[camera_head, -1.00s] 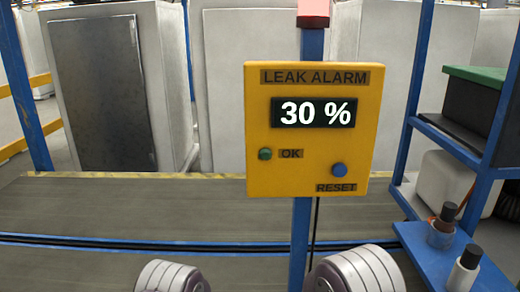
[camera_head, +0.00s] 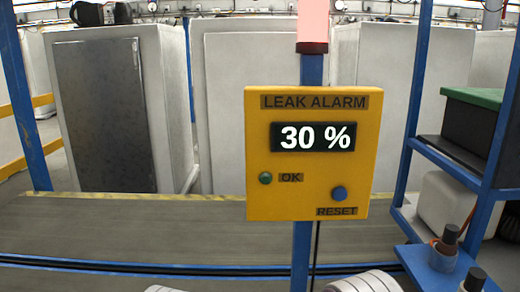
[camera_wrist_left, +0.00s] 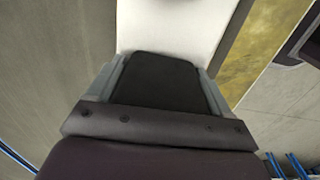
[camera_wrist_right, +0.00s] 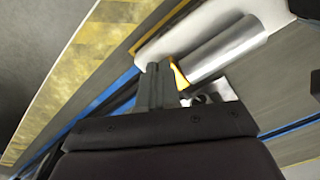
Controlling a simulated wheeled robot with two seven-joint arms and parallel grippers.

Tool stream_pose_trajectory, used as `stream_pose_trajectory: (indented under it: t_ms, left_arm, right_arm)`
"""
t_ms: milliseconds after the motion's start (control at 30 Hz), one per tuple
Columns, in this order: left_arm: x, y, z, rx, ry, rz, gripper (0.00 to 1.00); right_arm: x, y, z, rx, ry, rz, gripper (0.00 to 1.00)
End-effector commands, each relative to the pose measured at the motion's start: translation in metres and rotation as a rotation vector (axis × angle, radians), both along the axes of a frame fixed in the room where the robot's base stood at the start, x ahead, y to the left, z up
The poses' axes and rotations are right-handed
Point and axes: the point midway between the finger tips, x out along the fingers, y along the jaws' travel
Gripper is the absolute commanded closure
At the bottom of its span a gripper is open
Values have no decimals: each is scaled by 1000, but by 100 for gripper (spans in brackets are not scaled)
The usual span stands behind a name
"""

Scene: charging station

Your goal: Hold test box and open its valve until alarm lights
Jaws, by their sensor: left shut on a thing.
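The yellow leak alarm panel (camera_head: 308,190) stands in the middle of the head view and its display reads 30 %. The alarm lamp (camera_head: 313,30) above it looks pale red; its top is cut off. In the left wrist view my left gripper (camera_wrist_left: 160,62) is shut on the white test box (camera_wrist_left: 180,25). In the right wrist view my right gripper (camera_wrist_right: 178,85) is beside the white box, near a metal cylinder (camera_wrist_right: 220,50) and a small orange part (camera_wrist_right: 179,75), perhaps the valve handle. Its jaw opening is unclear. Both grippers are out of the head view.
A grey conveyor belt (camera_head: 120,235) runs across behind the panel. Large white cabinets (camera_head: 175,90) stand behind it. A blue shelf (camera_head: 445,160) with a dark green-lidded box (camera_head: 470,125) is at the right, with bottles (camera_head: 447,245) below it.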

Motion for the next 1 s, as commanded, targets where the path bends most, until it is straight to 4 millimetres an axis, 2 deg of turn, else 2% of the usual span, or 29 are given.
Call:
stream_pose_trajectory:
  t_ms: [33,600,833,1000]
  left_arm:
    - [-17,4,-22,8,37,0,62]
    - [-17,4,-22,8,37,-1,62]
    - [-17,4,-22,8,37,-1,62]
    - [-17,4,-22,8,37,-1,62]
  right_arm:
    - [1,-1,-7,1,-4,-1,100]
    - [-2,-6,-7,1,-3,0,100]
    - [-10,-3,-7,0,0,0,100]
    - [-10,-3,14,1,-5,0,100]
